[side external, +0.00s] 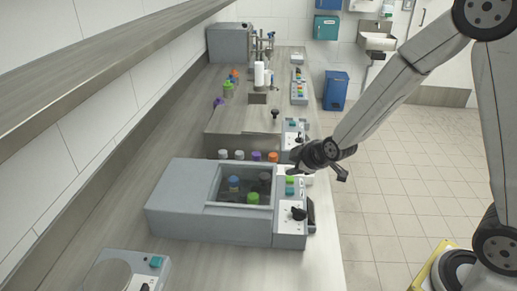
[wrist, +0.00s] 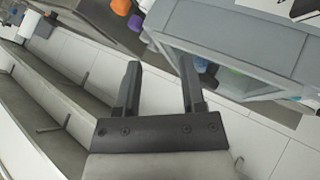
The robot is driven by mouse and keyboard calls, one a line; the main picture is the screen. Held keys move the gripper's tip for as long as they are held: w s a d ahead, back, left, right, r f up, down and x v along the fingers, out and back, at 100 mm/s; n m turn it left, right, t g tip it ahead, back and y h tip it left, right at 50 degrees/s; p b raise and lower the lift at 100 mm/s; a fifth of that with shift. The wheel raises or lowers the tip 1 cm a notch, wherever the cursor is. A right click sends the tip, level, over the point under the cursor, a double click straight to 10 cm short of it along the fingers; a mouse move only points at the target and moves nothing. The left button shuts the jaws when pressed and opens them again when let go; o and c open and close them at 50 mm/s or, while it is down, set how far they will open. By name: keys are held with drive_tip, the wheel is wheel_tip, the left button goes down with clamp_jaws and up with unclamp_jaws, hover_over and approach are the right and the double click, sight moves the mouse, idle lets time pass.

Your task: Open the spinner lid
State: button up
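The spinner (side external: 175,205) is a grey box on the bench in the side view, with a control panel on its right side. Its lid (side external: 210,205) has a grey frame around a clear window and looks shut, lying flat. Blue and green caps show through the window. My gripper (side external: 296,169) is by the spinner's far right corner, above or near the panel; its fingertips are small and dark there. In the wrist view, my gripper (wrist: 160,64) has its two black fingers apart with nothing between them. The grey spinner edge (wrist: 235,45) shows just beyond the right finger. Contact cannot be told.
Several capped cups, including an orange one (side external: 273,156), stand in a row behind the spinner. A black knob (side external: 299,214) stands up on the panel. Another device (side external: 125,270) is at the front left. A wall shelf (side external: 110,60) runs along the left. Open floor lies right of the bench.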

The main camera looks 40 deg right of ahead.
sight(265, 176)
drive_tip(key=shift+o, duration=1.4)
drive_tip(key=w+a+r+n, duration=0.1)
drive_tip(key=w+a, duration=0.1)
drive_tip(key=w+a+r+n+g, duration=0.1)
drive_tip(key=w+a+r+n, duration=0.1)
drive_tip(key=shift+y, duration=0.4)
drive_tip(key=shift+w+a+n+g, duration=0.15)
drive_tip(key=shift+a+n+g, duration=0.15)
drive_tip(key=shift+a, duration=0.1)
drive_tip(key=shift+w+a+n+g, duration=0.15)
drive_tip(key=shift+a+n+g, duration=0.35)
drive_tip(key=shift+n+g, duration=0.35)
drive_tip(key=shift+a+r+n+g, duration=0.25)
drive_tip(key=shift+n+g, duration=0.15)
drive_tip(key=shift+g, duration=0.15)
drive_tip(key=shift+a+r+n+g, duration=0.1)
drive_tip(key=shift+a+n+g, duration=0.1)
drive_tip(key=shift+n+g, duration=0.25)
drive_tip(key=shift+s+a+r+n+g, duration=0.2)
drive_tip(key=shift+r+n+g, duration=0.2)
drive_tip(key=shift+g, duration=0.2)
drive_tip(key=shift+s+a+r+n+g, duration=0.15)
drive_tip(key=shift+r+n+g, duration=0.2)
drive_tip(key=shift+g, duration=0.2)
drive_tip(key=shift+s+r+n+g, duration=0.4)
drive_tip(key=shift+r+n+g, duration=0.15)
drive_tip(key=shift+r+g, duration=0.25)
drive_tip(key=shift+f, duration=0.15)
drive_tip(key=shift+f, duration=3.85)
